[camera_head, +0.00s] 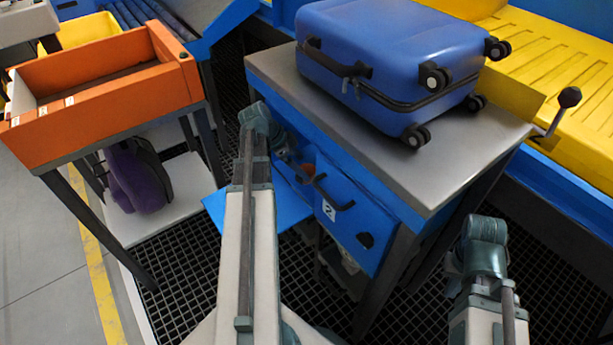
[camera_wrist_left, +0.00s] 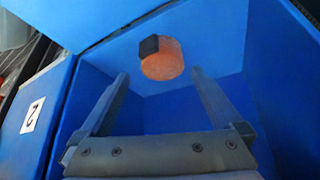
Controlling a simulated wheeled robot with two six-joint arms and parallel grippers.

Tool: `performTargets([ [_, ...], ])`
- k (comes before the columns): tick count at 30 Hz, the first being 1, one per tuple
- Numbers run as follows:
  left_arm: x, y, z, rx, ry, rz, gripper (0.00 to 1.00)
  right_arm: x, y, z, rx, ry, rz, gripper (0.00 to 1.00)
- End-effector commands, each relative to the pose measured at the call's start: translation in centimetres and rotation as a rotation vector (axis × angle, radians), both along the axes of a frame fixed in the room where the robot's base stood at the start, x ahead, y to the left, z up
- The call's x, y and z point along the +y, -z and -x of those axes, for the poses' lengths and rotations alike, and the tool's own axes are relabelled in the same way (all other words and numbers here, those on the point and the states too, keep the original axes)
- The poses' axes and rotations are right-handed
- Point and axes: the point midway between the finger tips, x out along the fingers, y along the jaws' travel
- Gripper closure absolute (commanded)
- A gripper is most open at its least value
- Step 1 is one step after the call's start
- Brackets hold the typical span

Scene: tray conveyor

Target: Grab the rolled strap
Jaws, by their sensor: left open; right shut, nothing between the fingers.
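The rolled strap (camera_wrist_left: 162,64) is an orange roll with a black buckle on its left side, inside an open blue compartment. The strap looks to be beyond or level with the fingertips; I cannot tell the exact gap. My right arm is at the lower right of the head view; its gripper does not show.
A blue suitcase (camera_head: 390,55) lies on the grey tabletop (camera_head: 440,165). A closed blue front with the label 2 (camera_head: 328,210) and a dark handle is beside the compartment. An orange tray (camera_head: 95,120) stands at left. A lever (camera_head: 568,98) sticks up at right.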

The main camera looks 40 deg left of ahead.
Motion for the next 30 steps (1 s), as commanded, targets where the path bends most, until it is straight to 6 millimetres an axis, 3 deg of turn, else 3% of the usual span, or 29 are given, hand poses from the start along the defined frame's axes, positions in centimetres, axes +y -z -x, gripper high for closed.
performTargets([
  [9,-0.9,3.9,-1.8,0.0,0.001,0.0,0.0,0.1,3.9,0.0,-0.001,-0.006,-0.003,1.0],
  [18,-1.1,3.9,-2.0,0.0,0.0,0.0,0.0,0.1,3.9,0.0,0.0,-0.007,-0.004,1.0],
  [30,-1.1,3.9,-2.0,0.0,0.0,0.0,0.72,0.1,3.9,0.0,0.0,-0.007,-0.004,1.0],
])
